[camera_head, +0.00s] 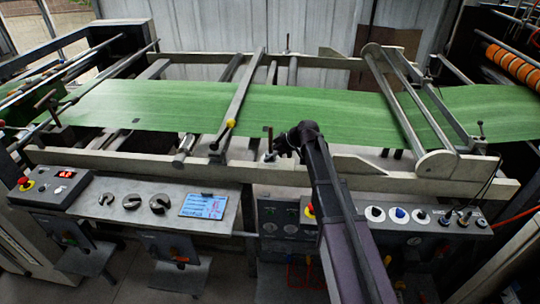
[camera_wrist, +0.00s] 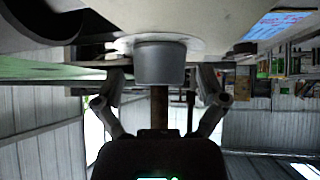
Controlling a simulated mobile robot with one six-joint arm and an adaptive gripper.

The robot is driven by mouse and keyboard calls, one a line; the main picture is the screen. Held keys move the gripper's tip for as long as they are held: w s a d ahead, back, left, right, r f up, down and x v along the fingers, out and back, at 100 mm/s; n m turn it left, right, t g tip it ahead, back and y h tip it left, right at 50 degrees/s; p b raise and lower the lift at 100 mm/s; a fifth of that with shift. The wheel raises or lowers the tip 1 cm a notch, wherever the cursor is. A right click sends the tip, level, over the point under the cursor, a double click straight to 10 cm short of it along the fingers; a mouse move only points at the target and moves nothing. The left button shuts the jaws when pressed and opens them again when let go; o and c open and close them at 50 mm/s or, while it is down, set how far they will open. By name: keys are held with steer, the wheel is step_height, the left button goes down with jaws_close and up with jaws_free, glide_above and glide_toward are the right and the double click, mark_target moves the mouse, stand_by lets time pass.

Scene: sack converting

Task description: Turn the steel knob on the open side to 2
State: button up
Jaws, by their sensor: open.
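A grey steel knob (camera_wrist: 160,62), a short cylinder on a pale round plate, is in the middle of the wrist view. A brown upright post (camera_wrist: 160,104) lines up with it. My gripper (camera_wrist: 162,84) is open, with one finger on each side of the knob and post and a visible gap on both sides. In the head view my gripper (camera_head: 284,146) is at the beige front rail, just right of a small upright post (camera_head: 268,137) on a pale base (camera_head: 269,157). No dial numbers are readable, so the knob's setting cannot be told.
A green web (camera_head: 200,106) runs across the machine behind the rail (camera_head: 130,163). A panel with several dials (camera_head: 400,216) lies right of my arm.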

steer(key=c, duration=1.2)
steer(key=shift+o, duration=0.2)
steer(key=shift+s+m+t, duration=0.1)
steer(key=shift+m+t, duration=0.2)
steer(key=shift+m, duration=0.1)
steer(key=m+t+h, duration=0.1)
steer(key=m+t, duration=0.1)
steer(key=m, duration=0.1)
steer(key=m+t+h, duration=0.1)
steer(key=m, duration=0.1)
steer(key=m+t+h, duration=0.2)
steer(key=m, duration=0.1)
steer(key=shift+m, duration=0.3)
steer(key=m+t+h, duration=0.1)
steer(key=m+h, duration=0.3)
steer(key=m, duration=0.1)
steer(key=shift+h, duration=0.3)
steer(key=shift+d+m+h, duration=0.15)
steer(key=shift+m+h, duration=1.05)
steer(key=shift+m, duration=0.5)
